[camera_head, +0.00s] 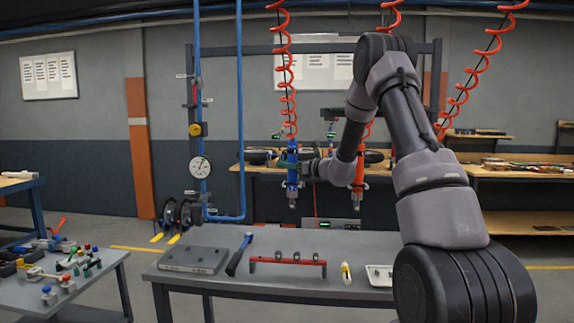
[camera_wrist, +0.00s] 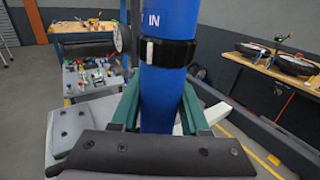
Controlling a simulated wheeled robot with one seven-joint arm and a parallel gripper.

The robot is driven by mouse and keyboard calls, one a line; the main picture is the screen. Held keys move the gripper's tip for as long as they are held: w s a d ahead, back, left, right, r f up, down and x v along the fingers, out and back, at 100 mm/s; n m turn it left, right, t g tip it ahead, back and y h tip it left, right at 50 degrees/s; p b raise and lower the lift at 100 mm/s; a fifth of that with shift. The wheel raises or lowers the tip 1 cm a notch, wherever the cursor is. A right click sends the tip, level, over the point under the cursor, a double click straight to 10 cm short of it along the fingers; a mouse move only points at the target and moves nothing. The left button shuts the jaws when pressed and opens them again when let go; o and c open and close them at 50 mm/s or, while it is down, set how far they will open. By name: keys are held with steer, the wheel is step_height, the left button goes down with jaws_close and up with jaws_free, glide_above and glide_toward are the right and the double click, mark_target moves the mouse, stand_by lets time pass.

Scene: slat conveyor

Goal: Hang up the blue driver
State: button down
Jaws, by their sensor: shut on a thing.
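The blue driver (camera_head: 292,178) stands upright above the table, below a red coiled hose (camera_head: 287,75) that meets its top. It also fills the middle of the wrist view (camera_wrist: 166,80), with a black band around its body. My gripper (camera_head: 303,171) reaches it from the right. In the wrist view, the green-sided fingers of my gripper (camera_wrist: 160,108) are shut on the blue body, one on each side. Whether the driver's top sits on any hook is too small to tell.
An orange driver (camera_head: 358,175) hangs close to the right on another coiled hose. The grey table (camera_head: 300,240) below bears a flat metal plate (camera_head: 193,260), a hammer (camera_head: 238,255), a red rack (camera_head: 288,262) and a yellow-handled tool (camera_head: 346,272). A blue pipe with a gauge (camera_head: 200,167) stands left.

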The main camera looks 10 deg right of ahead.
steer(key=shift+c, duration=1.6)
jaws_free()
steer(key=v, duration=1.1)
